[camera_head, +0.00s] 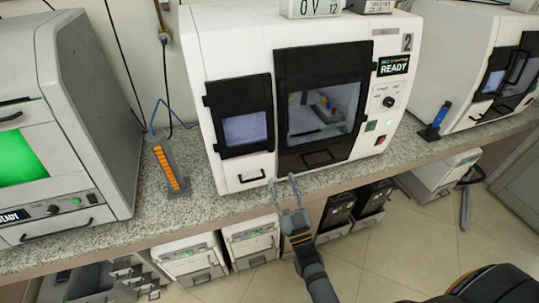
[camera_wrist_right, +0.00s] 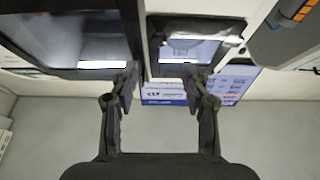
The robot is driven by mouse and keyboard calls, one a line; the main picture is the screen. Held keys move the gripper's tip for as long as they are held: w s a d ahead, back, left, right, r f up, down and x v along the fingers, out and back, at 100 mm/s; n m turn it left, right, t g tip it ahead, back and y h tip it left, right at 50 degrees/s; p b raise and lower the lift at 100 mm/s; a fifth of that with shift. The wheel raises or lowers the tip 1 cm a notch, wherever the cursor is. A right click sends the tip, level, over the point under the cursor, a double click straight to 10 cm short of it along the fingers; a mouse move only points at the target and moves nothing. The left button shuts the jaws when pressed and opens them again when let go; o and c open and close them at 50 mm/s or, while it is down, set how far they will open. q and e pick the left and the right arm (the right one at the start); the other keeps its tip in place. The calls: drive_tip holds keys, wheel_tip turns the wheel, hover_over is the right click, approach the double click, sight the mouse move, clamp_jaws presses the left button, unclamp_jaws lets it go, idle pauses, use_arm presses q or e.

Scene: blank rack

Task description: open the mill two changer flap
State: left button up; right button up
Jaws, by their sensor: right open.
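Mill two (camera_head: 400,22) is the white machine in the middle of the bench, marked 2, with a READY screen. The smaller dark-framed flap with a window (camera_head: 243,128), which I take as the changer flap, is at its left front and looks closed. It also shows in the right wrist view (camera_wrist_right: 190,47). The larger dark door (camera_head: 320,100) beside it is closed. My right gripper (camera_head: 281,181) is open and empty, in front of the mill at bench-edge height, below and right of the flap. My left gripper is not in view.
A stone bench (camera_head: 185,210) carries the mill, with a grey machine (camera_head: 85,120) at the left and another white machine (camera_head: 465,60) at the right. An orange-slotted rack (camera_head: 166,167) stands left of the mill. White and black boxes (camera_head: 250,240) stand below the bench.

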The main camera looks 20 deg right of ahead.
sight(272, 151)
drive_tip(key=p+x, duration=0.2)
drive_tip(key=x, duration=0.8)
drive_tip(key=shift+f, duration=0.1)
drive_tip(key=shift+w+p, duration=0.3)
drive_tip(key=shift+w, duration=0.1)
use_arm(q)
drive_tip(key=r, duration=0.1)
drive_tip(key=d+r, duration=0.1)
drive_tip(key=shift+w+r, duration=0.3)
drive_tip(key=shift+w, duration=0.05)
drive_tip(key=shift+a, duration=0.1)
use_arm(e)
clamp_jaws()
